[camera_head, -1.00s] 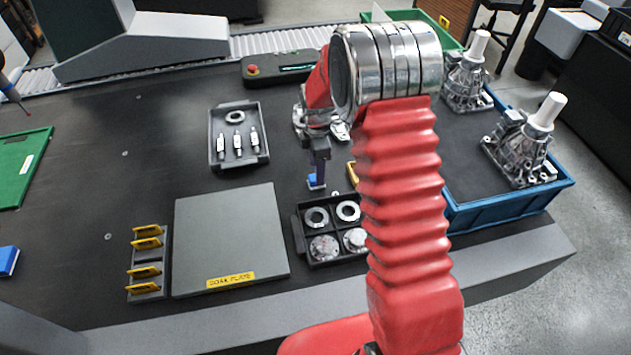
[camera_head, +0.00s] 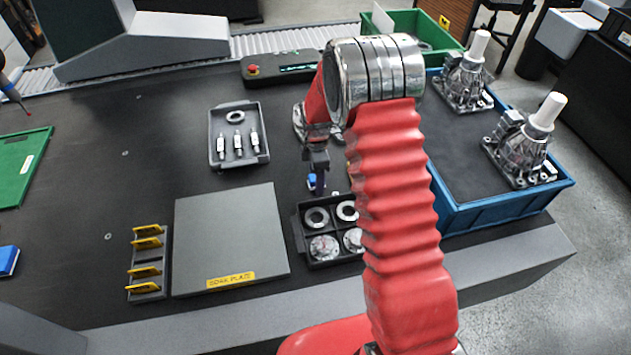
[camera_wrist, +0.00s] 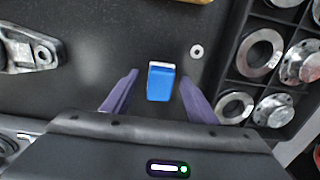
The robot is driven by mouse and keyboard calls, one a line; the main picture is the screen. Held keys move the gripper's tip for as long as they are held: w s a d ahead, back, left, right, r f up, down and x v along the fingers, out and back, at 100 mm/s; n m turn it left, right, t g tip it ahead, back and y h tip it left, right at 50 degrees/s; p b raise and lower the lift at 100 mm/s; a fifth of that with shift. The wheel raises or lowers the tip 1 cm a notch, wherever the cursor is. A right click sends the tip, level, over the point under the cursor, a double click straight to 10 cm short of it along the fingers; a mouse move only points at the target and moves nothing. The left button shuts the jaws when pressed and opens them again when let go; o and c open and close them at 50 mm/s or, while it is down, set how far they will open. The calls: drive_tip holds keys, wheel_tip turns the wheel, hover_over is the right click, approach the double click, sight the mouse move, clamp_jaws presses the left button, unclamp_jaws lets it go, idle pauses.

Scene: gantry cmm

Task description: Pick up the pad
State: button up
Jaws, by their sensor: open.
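A small blue block with a white end, seemingly the pad (camera_wrist: 161,84), lies on the dark table between the purple fingers in the wrist view. It also shows in the head view (camera_head: 311,181), partly covered by a finger. My gripper (camera_wrist: 160,92) is open, with one finger on each side of the block and a gap on both sides. In the head view my gripper (camera_head: 318,186) points down behind the parts tray. Another blue block (camera_head: 8,261) lies at the far left edge of the table.
A black compartment tray (camera_head: 299,233) with metal rings and flanges stands close to the right of the block in the wrist view. A metal casting (camera_wrist: 25,52) is at the left. A blue bin (camera_head: 500,212) stands right.

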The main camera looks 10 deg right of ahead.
drive_tip(key=c, duration=1.1)
drive_tip(key=shift+r, duration=0.1)
wheel_tip(320, 180, up, 10)
drive_tip(key=shift+f, duration=0.1)
idle(0.7)
